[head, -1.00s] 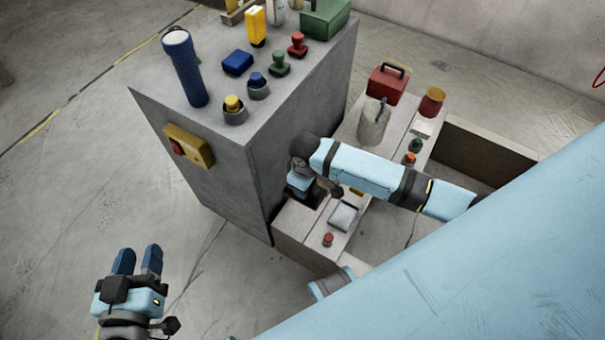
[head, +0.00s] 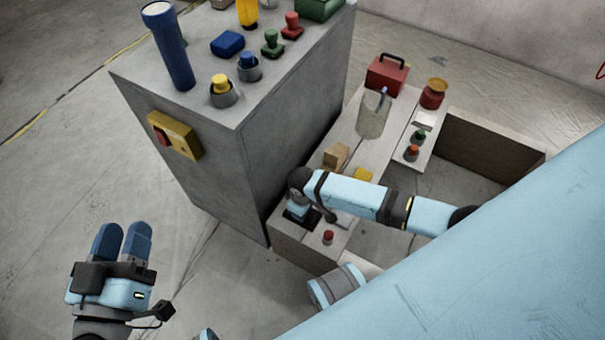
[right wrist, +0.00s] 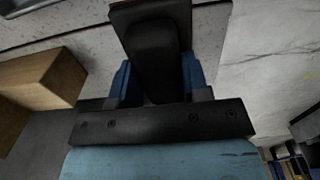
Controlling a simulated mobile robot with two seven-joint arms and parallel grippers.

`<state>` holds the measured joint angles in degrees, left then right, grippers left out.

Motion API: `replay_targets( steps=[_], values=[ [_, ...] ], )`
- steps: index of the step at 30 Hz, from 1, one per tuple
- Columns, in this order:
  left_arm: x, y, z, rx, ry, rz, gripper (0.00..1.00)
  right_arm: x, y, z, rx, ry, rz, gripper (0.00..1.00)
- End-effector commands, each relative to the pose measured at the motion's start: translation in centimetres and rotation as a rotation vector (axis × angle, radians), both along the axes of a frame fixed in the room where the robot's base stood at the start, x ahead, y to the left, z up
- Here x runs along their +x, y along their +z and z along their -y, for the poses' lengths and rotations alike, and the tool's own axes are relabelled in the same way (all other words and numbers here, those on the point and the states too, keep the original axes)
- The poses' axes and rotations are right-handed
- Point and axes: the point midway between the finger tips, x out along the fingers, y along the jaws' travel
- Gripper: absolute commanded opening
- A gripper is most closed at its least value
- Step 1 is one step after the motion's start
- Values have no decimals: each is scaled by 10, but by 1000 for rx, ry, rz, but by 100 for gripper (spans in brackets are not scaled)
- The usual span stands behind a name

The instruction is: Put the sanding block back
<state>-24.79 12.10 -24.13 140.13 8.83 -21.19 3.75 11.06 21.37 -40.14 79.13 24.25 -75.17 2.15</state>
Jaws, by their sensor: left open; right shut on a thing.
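The sanding block (right wrist: 152,45) shows in the right wrist view as a black block with a rounded grip and a reddish-brown edge. My right gripper (right wrist: 155,80) is shut on it, one blue finger on each side. In the head view my right gripper (head: 299,208) points down at the near end of the low bench, beside the grey cabinet. The arm hides most of the block there, and I cannot tell whether it touches the bench. My left gripper (head: 122,240) is open and empty over the floor at the lower left.
The low bench (head: 352,150) bears a wooden block (head: 336,156), a yellow thing (head: 362,174), a grey canister (head: 374,113), a red toolbox (head: 387,73) and a small red-topped thing (head: 328,237). The tall grey cabinet (head: 215,155) has several things on top. Floor at left is clear.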

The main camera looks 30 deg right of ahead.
Motion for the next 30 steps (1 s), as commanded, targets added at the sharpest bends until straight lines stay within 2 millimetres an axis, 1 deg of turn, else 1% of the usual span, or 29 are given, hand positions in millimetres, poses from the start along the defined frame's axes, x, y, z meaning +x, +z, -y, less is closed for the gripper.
replay_targets(
  steps=[1,9,13,14,15,16,17,26,27,30],
  values=[
    [0,-4,0,4,-3,-7,43,1,-5,0,1,0,2,20],
    [0,-4,0,7,-4,-12,43,1,-5,0,1,1,2,20],
    [0,-4,0,7,-4,-12,43,0,-8,0,0,1,0,20],
    [0,-4,0,7,-4,-12,43,0,-8,0,0,1,0,47],
    [0,-4,0,7,-4,-12,43,0,-8,0,0,1,0,56],
    [0,-4,0,7,-4,-12,43,0,-8,0,0,1,0,63],
    [0,-4,0,7,-4,-12,43,0,-8,0,0,1,0,68],
    [0,-4,0,7,-4,-12,43,0,-6,0,1,1,1,68],
    [0,-3,0,7,-5,-11,43,0,-3,0,1,1,2,68],
    [0,8,0,-4,3,7,43,0,12,0,1,1,1,68]
  ],
)
